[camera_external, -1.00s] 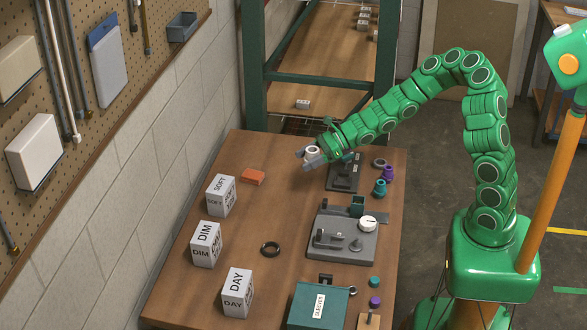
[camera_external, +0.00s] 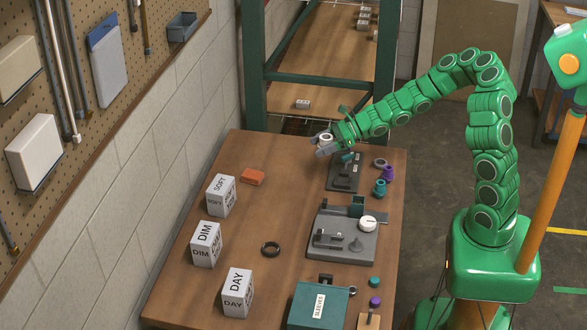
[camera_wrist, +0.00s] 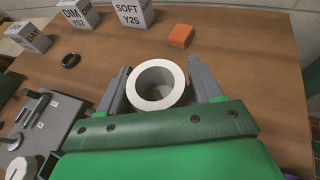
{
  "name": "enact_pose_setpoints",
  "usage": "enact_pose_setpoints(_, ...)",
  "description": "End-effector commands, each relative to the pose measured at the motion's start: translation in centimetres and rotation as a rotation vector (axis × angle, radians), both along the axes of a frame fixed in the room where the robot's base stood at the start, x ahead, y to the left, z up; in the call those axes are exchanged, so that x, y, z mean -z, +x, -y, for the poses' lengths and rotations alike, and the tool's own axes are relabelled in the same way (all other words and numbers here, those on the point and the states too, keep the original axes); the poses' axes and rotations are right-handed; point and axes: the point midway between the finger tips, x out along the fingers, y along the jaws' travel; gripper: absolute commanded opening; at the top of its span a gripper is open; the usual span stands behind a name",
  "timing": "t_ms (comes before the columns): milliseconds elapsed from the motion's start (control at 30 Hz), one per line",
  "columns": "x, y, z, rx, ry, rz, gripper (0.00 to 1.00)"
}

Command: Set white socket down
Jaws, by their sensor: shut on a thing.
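The white socket (camera_wrist: 136,85), a ring-shaped white piece with an open top, sits between the two grey fingers of my gripper (camera_wrist: 158,88) in the wrist view. In the external view my gripper (camera_external: 325,143) is shut on the white socket (camera_external: 326,138) near the far end of the table, by the small dark grey fixture (camera_external: 344,178). The socket looks upright. Whether its underside touches anything is hidden.
White blocks marked SOFT (camera_external: 221,196), DIM (camera_external: 206,245) and DAY (camera_external: 237,293) stand along the left. An orange block (camera_external: 252,177) and black ring (camera_external: 270,249) lie on the wooden table (camera_external: 290,215). A grey fixture (camera_external: 343,243) and green SLEEVES box (camera_external: 318,305) stand nearer; teal and purple parts line the right.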

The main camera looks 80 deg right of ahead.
Motion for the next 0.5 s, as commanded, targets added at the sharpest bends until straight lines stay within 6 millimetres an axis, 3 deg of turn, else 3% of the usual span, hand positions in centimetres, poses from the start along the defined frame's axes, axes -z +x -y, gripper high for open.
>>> enact_pose_setpoints(500, 3.9, 6.6, 2.1, -0.001, 0.0, -0.003, 0.34)
